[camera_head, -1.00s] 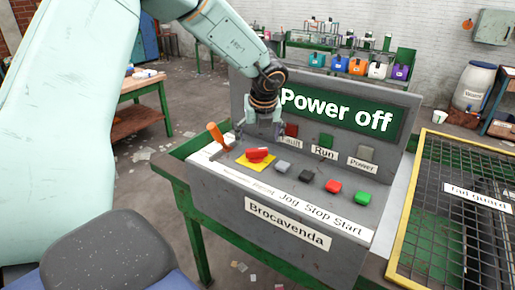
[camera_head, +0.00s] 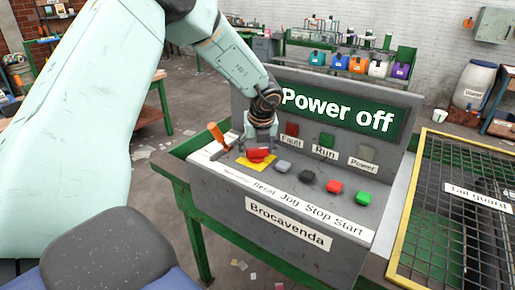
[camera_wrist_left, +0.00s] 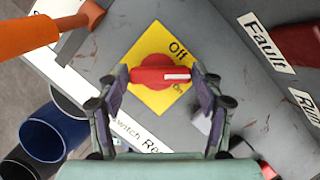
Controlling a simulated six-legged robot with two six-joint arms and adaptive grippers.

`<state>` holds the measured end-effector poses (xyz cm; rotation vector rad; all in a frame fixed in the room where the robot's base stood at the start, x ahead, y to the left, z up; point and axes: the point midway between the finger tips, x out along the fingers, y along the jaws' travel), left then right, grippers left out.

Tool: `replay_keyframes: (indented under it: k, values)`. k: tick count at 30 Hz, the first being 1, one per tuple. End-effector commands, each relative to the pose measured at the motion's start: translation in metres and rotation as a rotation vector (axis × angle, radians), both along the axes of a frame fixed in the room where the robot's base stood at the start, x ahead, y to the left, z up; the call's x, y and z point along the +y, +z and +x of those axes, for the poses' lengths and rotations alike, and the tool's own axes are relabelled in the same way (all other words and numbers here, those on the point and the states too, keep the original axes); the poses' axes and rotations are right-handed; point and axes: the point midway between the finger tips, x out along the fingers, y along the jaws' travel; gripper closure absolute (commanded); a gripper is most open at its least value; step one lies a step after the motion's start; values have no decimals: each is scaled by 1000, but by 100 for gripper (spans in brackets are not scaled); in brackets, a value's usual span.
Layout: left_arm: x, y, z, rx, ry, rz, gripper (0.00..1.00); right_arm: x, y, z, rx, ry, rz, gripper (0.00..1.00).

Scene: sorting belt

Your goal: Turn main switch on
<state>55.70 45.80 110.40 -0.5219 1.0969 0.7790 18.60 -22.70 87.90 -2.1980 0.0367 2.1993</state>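The main switch is a red rotary knob (camera_head: 257,156) on a yellow plate (camera_head: 244,163) on the grey control panel. In the left wrist view the knob (camera_wrist_left: 152,75) lies crosswise, its white mark pointing right, between the words Off and On and closer to On. My left gripper (camera_head: 260,146) is right over the knob. In the wrist view its two fingers (camera_wrist_left: 161,82) are spread, one at each end of the knob; whether they touch it I cannot tell. The green display (camera_head: 340,112) reads "Power off". My right gripper is in no view.
An orange-handled lever (camera_head: 216,134) stands just left of the switch. Grey, black, red and green buttons (camera_head: 334,186) line the panel to its right. Fault, Run and Power lamps (camera_head: 326,140) sit behind. A yellow-framed mesh guard (camera_head: 460,225) is at the right.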

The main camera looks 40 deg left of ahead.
Motion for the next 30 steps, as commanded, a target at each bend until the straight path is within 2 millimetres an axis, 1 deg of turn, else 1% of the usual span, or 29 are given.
replay_keyframes:
  k: [1, 11, 17, 22, 26, 30]
  values:
    - [0, 0, 0, 0, 0, 0, 41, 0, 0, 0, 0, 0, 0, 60]
    - [0, 0, 0, 0, 0, 0, 69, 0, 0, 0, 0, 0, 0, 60]
    - [0, 1, 0, 1, -13, -1, 69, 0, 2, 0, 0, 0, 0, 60]
    - [0, 1, -2, 2, -70, -2, 69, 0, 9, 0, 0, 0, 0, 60]
    - [0, 2, -3, 2, -152, -4, 69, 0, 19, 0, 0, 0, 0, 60]
    - [1, 4, -4, 2, -270, -4, 69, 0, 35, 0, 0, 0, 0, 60]
